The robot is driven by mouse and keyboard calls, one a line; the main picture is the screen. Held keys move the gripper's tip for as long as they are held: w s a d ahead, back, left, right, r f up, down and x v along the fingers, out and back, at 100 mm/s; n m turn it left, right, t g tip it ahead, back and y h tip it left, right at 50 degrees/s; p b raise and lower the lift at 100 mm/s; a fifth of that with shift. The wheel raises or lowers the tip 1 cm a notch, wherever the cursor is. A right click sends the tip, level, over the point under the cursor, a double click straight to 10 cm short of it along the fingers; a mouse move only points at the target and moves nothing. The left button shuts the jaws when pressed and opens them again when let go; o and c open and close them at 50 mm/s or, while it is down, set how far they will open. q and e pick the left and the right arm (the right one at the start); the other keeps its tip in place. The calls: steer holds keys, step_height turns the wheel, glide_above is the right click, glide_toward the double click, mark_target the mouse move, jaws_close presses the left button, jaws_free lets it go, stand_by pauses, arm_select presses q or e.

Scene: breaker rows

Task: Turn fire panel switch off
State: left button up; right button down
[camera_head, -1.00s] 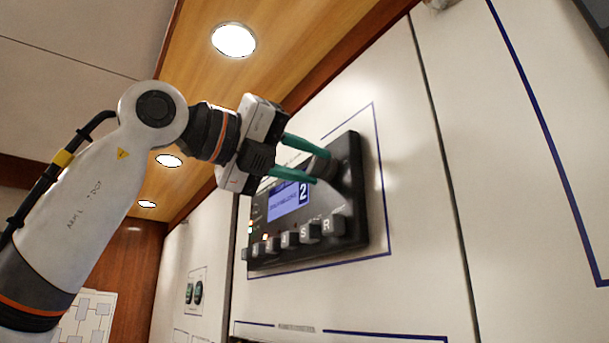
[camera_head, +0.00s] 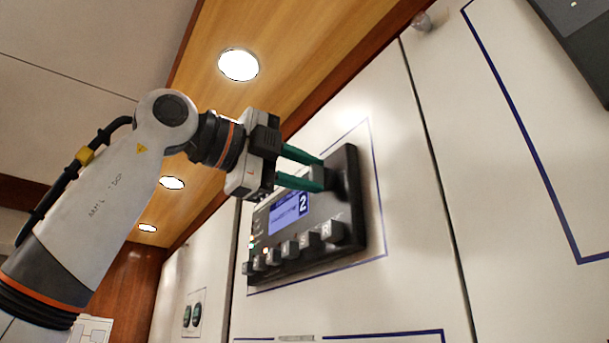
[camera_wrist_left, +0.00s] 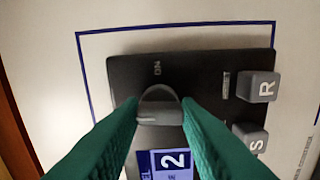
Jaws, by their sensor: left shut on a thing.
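The fire panel (camera_head: 345,215) is a black box on the white wall, with a lit blue screen showing "2" and a row of grey lettered keys. The fingers hide parts of the panel. My right gripper is not in view.
The grey keys (camera_head: 306,239) stick out just below the screen. A blue outline frames the panel on the wall. A wooden ceiling strip (camera_head: 290,60) with round lamps runs above.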

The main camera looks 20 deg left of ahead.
arm_select(q)
steer(key=shift+n, duration=0.4)
steer(key=o, duration=1)
steer(key=shift+c, duration=0.2)
steer(key=shift+a, duration=0.1)
steer(key=shift+s, duration=0.1)
steer(key=shift+s+a+b, duration=0.2)
steer(key=shift+b, duration=0.1)
steer(key=b+v, duration=0.2)
steer(key=v, duration=0.9)
steer(key=shift+b, duration=0.4)
steer(key=shift+a, duration=0.15)
